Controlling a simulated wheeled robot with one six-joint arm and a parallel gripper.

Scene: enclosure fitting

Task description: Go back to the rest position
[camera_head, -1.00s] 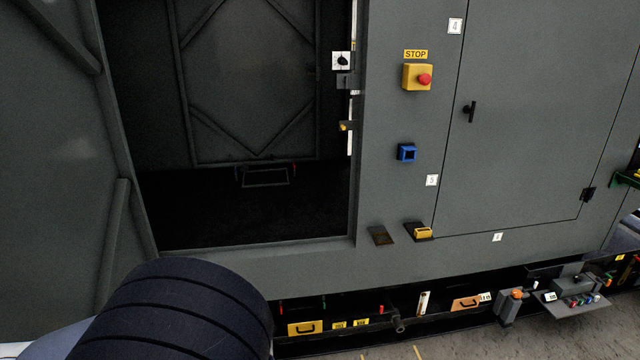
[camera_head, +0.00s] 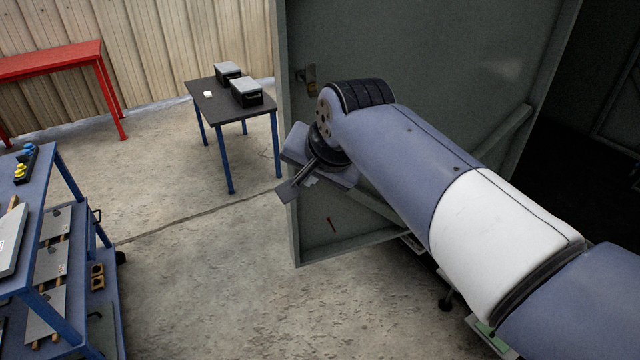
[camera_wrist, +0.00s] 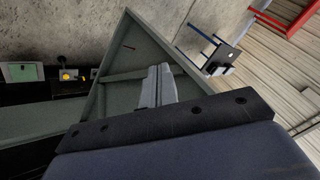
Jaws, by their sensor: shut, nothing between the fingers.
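My gripper (camera_head: 296,187) is at the end of my arm, left of the middle in the head view, in front of the free edge of the open grey enclosure door (camera_head: 430,60). It is shut and empty. In the wrist view the closed fingers (camera_wrist: 158,84) point away over the door (camera_wrist: 120,100), which looks close behind them. I cannot tell whether gripper and door touch. My arm runs from the lower right across the door's face. The enclosure's dark opening (camera_head: 600,130) shows at the right edge.
A dark table with blue legs (camera_head: 245,108) holds two grey-topped boxes. A red bench (camera_head: 60,62) stands at the far left. A blue shelf trolley (camera_head: 65,185) with parts stands at the left edge. The concrete floor (camera_head: 200,280) between them is clear.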

